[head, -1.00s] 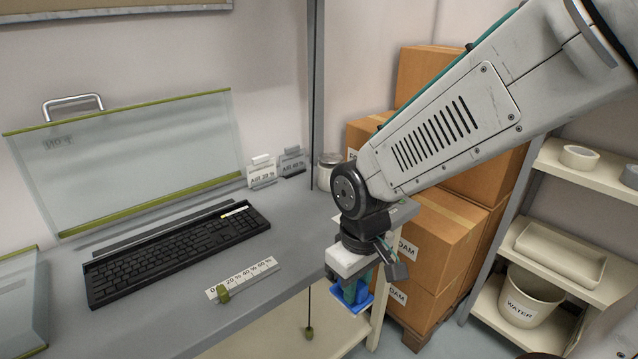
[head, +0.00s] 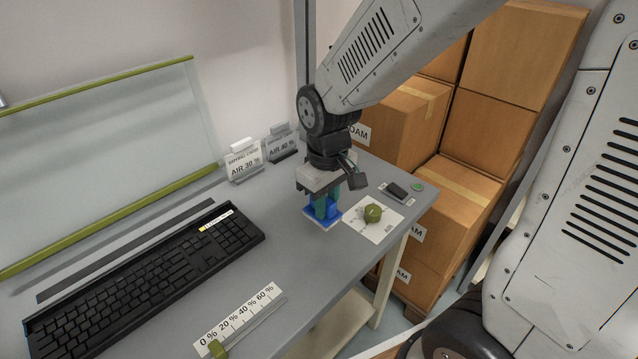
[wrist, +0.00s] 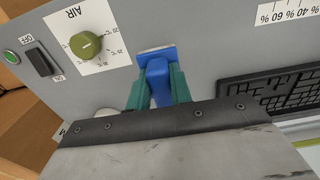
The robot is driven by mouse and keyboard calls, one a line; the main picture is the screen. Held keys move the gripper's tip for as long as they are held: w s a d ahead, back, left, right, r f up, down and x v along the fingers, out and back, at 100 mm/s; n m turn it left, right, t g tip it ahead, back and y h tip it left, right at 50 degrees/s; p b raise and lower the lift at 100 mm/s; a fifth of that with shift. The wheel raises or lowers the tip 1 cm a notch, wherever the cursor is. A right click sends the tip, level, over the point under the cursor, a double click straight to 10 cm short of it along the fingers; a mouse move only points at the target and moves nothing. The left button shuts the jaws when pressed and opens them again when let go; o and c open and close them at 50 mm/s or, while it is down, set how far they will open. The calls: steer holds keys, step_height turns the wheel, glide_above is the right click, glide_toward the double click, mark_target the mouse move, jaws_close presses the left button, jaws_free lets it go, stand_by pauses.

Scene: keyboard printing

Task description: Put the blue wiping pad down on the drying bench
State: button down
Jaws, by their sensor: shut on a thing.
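The blue wiping pad (head: 324,214) has an upright blue grip block and a flat base with a pale underside. My gripper (head: 322,203) points down and is shut on the block. In the wrist view the pad (wrist: 157,76) sits between the two teal fingers of my gripper (wrist: 158,88). The pad is over the right part of the grey bench (head: 290,245), just left of the air dial's white plate. Its base is at or very near the bench top; I cannot tell whether it touches.
The green air knob (head: 373,213) stands close to the pad's right, with a black switch (head: 397,190) and green button (head: 417,186) beyond. A keyboard (head: 150,285) and a percent slider scale (head: 240,318) lie to the left. Air sign holders (head: 243,163) stand behind. Bare bench lies between.

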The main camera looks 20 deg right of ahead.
steer(key=w+d, duration=0.1)
steer(key=w, duration=0.5)
steer(key=w+d+f, duration=0.1)
steer(key=w, duration=0.2)
steer(key=shift+w+d, duration=0.3)
steer(key=shift+f, duration=1.7)
steer(key=shift+f, duration=0.15)
steer(key=c, duration=1.3)
jaws_free()
steer(key=shift+o, duration=0.2)
step_height(320, 180, up, 12)
steer(key=s+d+r+m, duration=0.1)
steer(key=s+r, duration=0.1)
steer(key=s, duration=0.6)
steer(key=s+d+r+m, duration=0.1)
steer(key=s+r+m, duration=0.1)
steer(key=s, duration=0.7)
steer(key=s+d+r+m+t, duration=0.1)
steer(key=s+r, duration=0.2)
steer(key=s, duration=0.6)
steer(key=shift+d, duration=0.2)
